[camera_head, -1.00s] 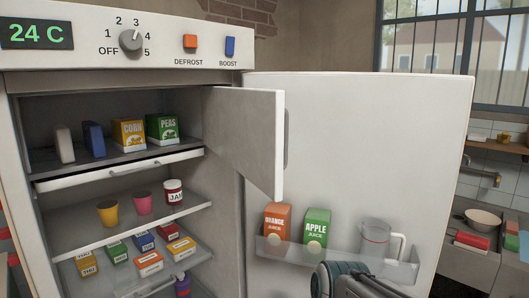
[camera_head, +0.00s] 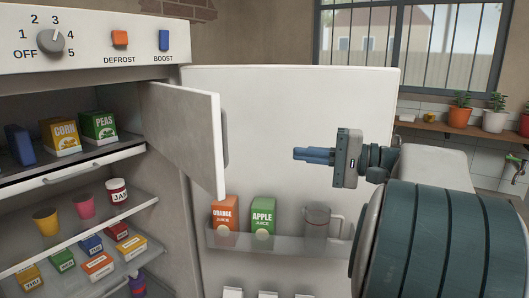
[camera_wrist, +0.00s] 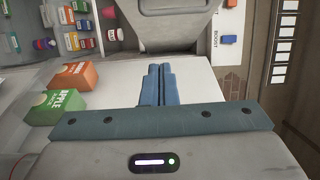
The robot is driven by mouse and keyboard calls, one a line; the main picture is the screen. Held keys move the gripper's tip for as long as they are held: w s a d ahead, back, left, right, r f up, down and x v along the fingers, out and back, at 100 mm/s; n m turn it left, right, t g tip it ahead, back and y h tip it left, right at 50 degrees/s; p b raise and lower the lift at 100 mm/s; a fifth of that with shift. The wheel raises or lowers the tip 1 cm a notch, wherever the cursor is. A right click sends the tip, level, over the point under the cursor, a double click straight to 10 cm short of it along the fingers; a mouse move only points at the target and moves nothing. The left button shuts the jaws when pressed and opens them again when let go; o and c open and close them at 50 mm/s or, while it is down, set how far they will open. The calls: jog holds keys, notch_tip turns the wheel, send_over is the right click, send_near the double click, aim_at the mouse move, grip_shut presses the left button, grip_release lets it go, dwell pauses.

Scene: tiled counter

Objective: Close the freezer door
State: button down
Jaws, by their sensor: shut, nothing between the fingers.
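The freezer door (camera_head: 184,132) is a small grey-white flap hinged at the left of its panel. It stands open, swung out toward me, with a grey handle (camera_head: 225,138) on its right side. The freezer compartment (camera_head: 20,178) behind it holds a corn box (camera_head: 61,137), a peas box (camera_head: 99,128) and a blue item. My gripper (camera_head: 298,155) is shut and empty, to the right of the freezer door and apart from it, in front of the big fridge door. In the wrist view its blue fingers (camera_wrist: 156,86) lie together.
The big fridge door (camera_head: 290,100) stands wide open at the right. Its shelf holds orange juice (camera_head: 225,220), apple juice (camera_head: 263,218) and a clear jug (camera_head: 317,222). Cups and a jam jar (camera_head: 117,191) stand on the fridge shelf. A window and potted plants are behind.

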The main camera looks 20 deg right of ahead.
jog(key=s+a+p+x, duration=0.1)
jog(key=s+p+x, duration=0.1)
jog(key=x, duration=1)
jog(key=shift+a, duration=0.55)
jog(key=shift+a+f, duration=0.1)
